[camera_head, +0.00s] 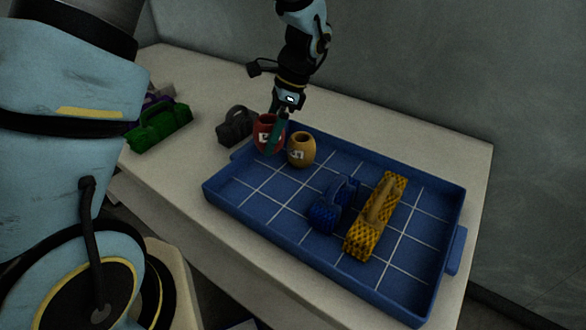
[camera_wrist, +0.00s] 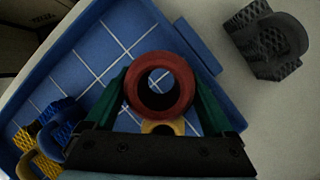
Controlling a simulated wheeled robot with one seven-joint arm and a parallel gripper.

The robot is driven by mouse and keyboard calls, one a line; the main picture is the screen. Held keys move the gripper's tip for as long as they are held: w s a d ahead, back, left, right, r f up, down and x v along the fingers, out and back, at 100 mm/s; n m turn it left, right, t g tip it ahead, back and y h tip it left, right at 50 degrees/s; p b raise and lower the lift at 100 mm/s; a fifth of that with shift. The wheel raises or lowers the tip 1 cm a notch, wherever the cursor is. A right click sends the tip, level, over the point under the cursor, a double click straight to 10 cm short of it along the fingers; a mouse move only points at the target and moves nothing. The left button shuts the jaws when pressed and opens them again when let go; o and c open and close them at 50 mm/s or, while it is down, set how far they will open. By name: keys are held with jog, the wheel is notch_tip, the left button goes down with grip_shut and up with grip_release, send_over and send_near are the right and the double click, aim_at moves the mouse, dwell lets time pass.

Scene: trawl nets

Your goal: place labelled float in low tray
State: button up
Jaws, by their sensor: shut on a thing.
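My gripper (camera_head: 277,132) has teal fingers and is shut on a red float (camera_head: 263,128) with a white label and an open round top. In the wrist view the red float (camera_wrist: 160,103) sits upright between both fingers. It is at the far left corner of the low blue tray (camera_head: 262,197); I cannot tell whether its base touches the tray floor. A yellow-orange float (camera_head: 301,152) with a label stands upright in the tray, just right of the red one. It is partly hidden behind the red float in the wrist view (camera_wrist: 165,128).
In the tray lie a blue handled block (camera_head: 325,214) and a yellow textured handled block (camera_head: 366,236). A dark grey handled block (camera_head: 236,128) and a green one (camera_head: 158,129) stand on the pale table outside it. The tray's left and front floor is clear.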

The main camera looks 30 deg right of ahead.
jog(key=shift+f+p, duration=0.4)
jog(key=shift+f, duration=2.7)
jog(key=shift+f, duration=0.1)
jog(key=o, duration=1.2)
jog(key=b+v, duration=0.2)
jog(key=v, duration=1)
jog(key=w+a+n+h, duration=0.2)
jog(key=w+a+n, duration=0.2)
jog(key=a+n, duration=0.7)
jog(key=s+a+n+t+h, duration=0.1)
jog(key=s+a+n, duration=0.3)
jog(key=a, duration=1.7)
jog(key=n+h, duration=0.1)
jog(key=n, duration=0.4)
jog(key=shift+s+r+h, duration=0.25)
jog(key=shift+r+h, duration=0.15)
